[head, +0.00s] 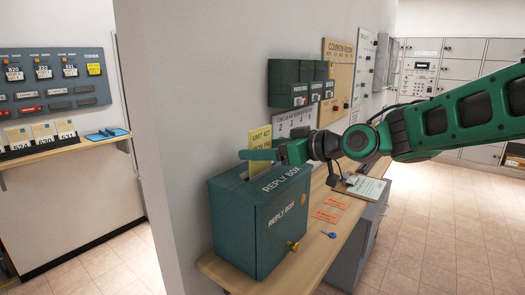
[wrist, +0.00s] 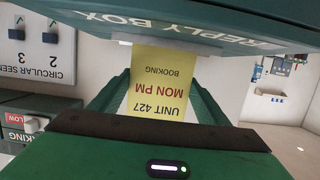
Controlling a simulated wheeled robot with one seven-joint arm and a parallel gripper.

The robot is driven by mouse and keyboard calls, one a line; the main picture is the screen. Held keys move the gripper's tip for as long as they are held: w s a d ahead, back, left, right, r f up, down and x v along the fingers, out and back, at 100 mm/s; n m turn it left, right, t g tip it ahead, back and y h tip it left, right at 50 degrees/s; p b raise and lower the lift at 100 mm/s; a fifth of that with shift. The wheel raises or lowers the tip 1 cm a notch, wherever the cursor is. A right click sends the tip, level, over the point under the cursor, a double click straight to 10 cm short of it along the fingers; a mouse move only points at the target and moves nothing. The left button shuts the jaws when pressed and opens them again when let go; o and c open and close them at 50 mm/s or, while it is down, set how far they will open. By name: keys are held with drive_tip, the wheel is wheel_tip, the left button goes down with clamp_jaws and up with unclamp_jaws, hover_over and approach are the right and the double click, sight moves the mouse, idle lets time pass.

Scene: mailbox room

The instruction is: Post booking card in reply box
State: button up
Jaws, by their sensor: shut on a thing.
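The booking card (head: 260,137) is yellow and reads "UNIT 427 MON PM BOOKING"; it also shows in the wrist view (wrist: 160,88), upside down. My green gripper (head: 262,155) is shut on the card and holds it upright over the reply box. The reply box (head: 282,228) is dark green, with its name on its top and front and a brass knob. The card's lower end is at the slot in the box top; I cannot tell how far inside it is. In the wrist view the box (wrist: 215,30) fills the top edge, also upside down.
The box stands on a wooden shelf (head: 230,277) with orange slips (head: 326,215), a small blue item (head: 329,235) and a clipboard (head: 362,188). Green mailboxes (head: 297,82) and a circular sign (head: 297,121) are on the wall behind. Open floor lies to the right.

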drive_tip(key=shift+s+d, duration=0.2)
idle(0.6)
idle(0.6)
wheel_tip(320, 180, down, 3)
drive_tip(key=shift+f, duration=0.2)
idle(0.6)
drive_tip(key=o, duration=1.2)
drive_tip(key=shift+c, duration=0.2)
